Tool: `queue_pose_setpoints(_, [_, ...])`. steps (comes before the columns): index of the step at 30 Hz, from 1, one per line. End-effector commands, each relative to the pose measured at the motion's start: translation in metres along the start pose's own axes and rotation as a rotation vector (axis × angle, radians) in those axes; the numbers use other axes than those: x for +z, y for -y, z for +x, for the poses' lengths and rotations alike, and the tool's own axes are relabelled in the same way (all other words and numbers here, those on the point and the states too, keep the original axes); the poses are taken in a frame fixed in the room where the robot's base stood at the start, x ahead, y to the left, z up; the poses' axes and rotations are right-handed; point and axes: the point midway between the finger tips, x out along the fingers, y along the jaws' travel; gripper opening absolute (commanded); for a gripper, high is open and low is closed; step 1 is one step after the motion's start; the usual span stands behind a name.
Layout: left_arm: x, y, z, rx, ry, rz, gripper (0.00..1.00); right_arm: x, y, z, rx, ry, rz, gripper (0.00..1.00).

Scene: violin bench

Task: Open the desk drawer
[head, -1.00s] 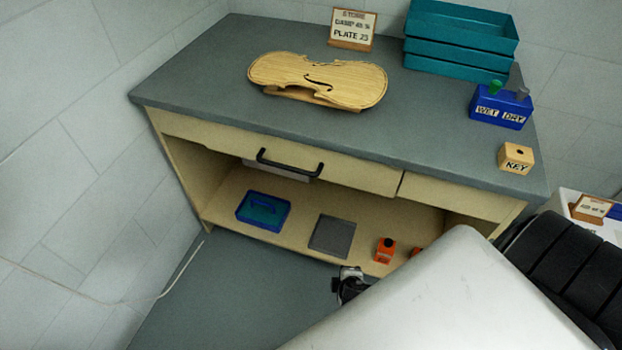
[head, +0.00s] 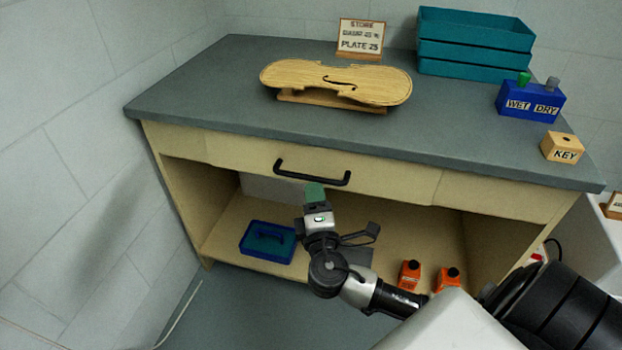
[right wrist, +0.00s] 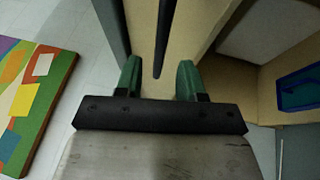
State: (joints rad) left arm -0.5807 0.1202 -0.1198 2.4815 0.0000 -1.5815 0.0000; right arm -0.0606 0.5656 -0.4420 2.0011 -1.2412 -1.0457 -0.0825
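The desk drawer has a cream front (head: 385,177) with a black bar handle (head: 312,175); the front looks flush with the desk, so it appears closed. My right gripper (head: 315,188) is just below the handle in the head view. In the right wrist view its two green fingertips (right wrist: 158,78) are apart, with the black handle (right wrist: 164,35) lined up in the gap between them. Neither finger visibly presses on the bar. The handle's exact depth between the fingers is hard to tell. My left gripper is not in view.
A violin plate (head: 335,85), teal trays (head: 472,42), a blue WET/DRY box (head: 530,102) and a KEY block (head: 562,148) stand on the desktop (head: 200,88). A blue tray (head: 268,241) and orange bottles (head: 409,274) sit on the shelf below. A colourful panel (right wrist: 38,100) shows at left.

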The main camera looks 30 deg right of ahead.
Motion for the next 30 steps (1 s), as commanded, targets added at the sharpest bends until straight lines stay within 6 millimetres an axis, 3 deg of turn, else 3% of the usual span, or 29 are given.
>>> queue_pose_setpoints(3, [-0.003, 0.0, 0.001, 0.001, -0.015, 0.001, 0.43, 0.0, 0.0, 0.024, 0.002, 0.0, -0.001, 0.39])
queue_pose_setpoints(9, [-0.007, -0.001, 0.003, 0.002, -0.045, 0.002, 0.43, 0.0, 0.001, 0.049, 0.0, 0.0, -0.001, 0.39])
queue_pose_setpoints(21, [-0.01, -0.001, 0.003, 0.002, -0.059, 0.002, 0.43, 0.0, 0.001, 0.056, -0.003, -0.001, 0.0, 0.39])
queue_pose_setpoints(28, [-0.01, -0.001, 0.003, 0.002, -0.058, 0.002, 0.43, 0.0, 0.001, 0.056, -0.003, -0.001, 0.0, 0.04])
queue_pose_setpoints(30, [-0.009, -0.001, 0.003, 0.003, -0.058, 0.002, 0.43, 0.0, 0.001, 0.056, -0.003, -0.001, 0.0, 0.0])
